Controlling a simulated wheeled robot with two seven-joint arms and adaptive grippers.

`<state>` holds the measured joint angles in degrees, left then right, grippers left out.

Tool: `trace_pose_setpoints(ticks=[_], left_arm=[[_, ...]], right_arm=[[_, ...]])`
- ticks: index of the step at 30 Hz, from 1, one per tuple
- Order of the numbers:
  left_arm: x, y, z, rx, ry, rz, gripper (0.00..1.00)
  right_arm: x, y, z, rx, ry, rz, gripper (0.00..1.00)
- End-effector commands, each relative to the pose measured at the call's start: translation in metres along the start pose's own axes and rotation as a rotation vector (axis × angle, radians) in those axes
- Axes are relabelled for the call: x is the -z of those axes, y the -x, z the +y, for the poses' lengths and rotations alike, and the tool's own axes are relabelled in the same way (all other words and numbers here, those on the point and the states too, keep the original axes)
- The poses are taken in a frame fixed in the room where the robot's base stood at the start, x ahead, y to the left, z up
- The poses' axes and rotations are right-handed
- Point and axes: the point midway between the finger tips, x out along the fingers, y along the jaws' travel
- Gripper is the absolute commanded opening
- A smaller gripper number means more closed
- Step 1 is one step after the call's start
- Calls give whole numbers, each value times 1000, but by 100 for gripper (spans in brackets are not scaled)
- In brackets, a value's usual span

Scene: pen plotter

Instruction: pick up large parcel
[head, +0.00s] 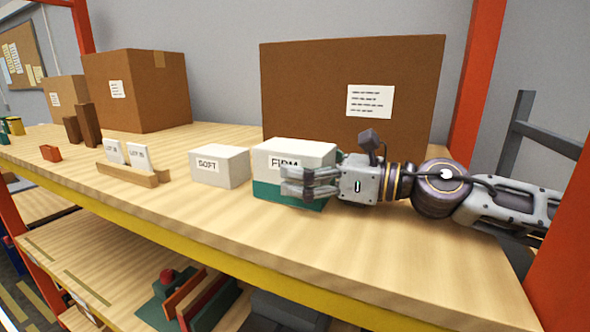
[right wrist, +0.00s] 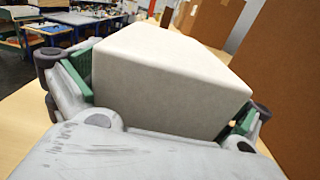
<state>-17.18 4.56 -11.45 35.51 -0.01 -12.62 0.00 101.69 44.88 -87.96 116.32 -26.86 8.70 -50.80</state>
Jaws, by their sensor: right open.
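The largest cardboard box (head: 330,75), brown with a white label, stands upright at the back of the shelf, behind my right arm. My right gripper (head: 292,183) is open around a white block marked FIRM (head: 310,150), which has a green lower part. In the right wrist view the white block (right wrist: 165,75) sits between the two green-padded fingers. I cannot tell whether both pads touch it. The gripper is in front of the large box and apart from it. The block's right side is hidden by the gripper in the head view. My left gripper is not in view.
A white block marked SOFT (head: 219,167) stands left of the FIRM block. A wooden holder with white cards (head: 132,173) is further left. Another brown box (head: 150,90) stands at the back left. An orange post (head: 475,85) rises at the right.

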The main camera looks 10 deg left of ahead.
Motion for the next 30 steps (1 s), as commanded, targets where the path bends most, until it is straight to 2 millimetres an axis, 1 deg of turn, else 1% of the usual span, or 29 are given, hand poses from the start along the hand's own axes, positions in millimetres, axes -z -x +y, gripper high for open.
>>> trace_pose_setpoints(ticks=[10,11,24,30], left_arm=[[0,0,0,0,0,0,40],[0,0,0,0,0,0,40],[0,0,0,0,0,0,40],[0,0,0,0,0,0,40]], right_arm=[[0,0,0,0,0,0,100],[0,0,0,0,0,0,99],[0,0,0,0,0,0,42],[-1,0,0,0,1,-1,41]])
